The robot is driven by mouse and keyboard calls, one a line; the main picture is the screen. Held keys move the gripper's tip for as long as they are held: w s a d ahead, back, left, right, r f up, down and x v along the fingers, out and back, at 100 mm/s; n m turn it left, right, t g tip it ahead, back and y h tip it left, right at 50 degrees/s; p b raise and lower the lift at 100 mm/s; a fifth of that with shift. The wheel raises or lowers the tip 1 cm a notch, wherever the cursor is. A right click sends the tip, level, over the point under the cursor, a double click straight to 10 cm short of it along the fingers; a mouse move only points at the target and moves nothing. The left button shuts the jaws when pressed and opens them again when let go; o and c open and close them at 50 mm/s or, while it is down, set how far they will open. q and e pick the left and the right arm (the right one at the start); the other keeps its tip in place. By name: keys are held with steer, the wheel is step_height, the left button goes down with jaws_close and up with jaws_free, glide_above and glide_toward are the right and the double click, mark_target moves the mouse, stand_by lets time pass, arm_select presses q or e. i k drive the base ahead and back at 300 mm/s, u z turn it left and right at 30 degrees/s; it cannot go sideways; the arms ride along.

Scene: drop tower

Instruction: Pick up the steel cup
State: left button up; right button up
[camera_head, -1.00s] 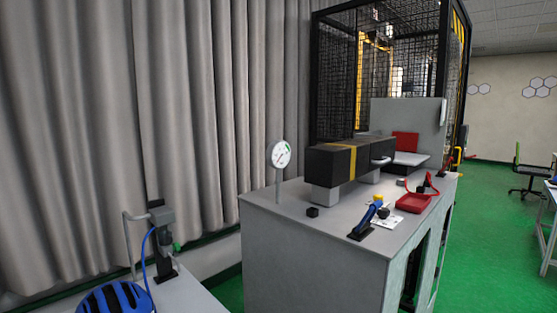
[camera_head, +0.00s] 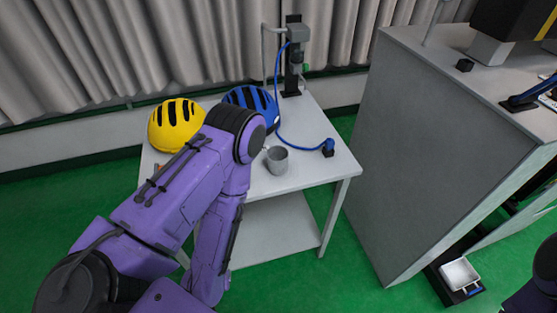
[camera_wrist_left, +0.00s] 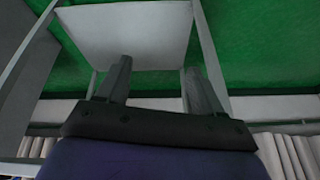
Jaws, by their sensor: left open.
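The steel cup (camera_head: 277,161) is a small grey cup standing upright on the white table, just right of my purple left arm in the head view. A small light tip shows at its upper left rim. My left gripper (camera_wrist_left: 160,88) is open with nothing between its fingers. It does not show in the head view, where my own arm hides it. The wrist view shows no cup, only a pale panel between table legs and green floor. My right gripper is out of view.
The white table (camera_head: 312,168) also holds a yellow helmet (camera_head: 177,122), a blue helmet (camera_head: 252,104) and a stand (camera_head: 292,62) with a blue hose. A lower shelf (camera_head: 275,232) sits beneath. A big grey cabinet (camera_head: 445,135) stands to the right.

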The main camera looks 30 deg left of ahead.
mark_target(277, 155)
steer(key=z, duration=2.15)
steer(key=i, duration=1.3)
steer(key=u, duration=3.85)
steer(key=i, duration=0.5)
steer(key=z, duration=0.1)
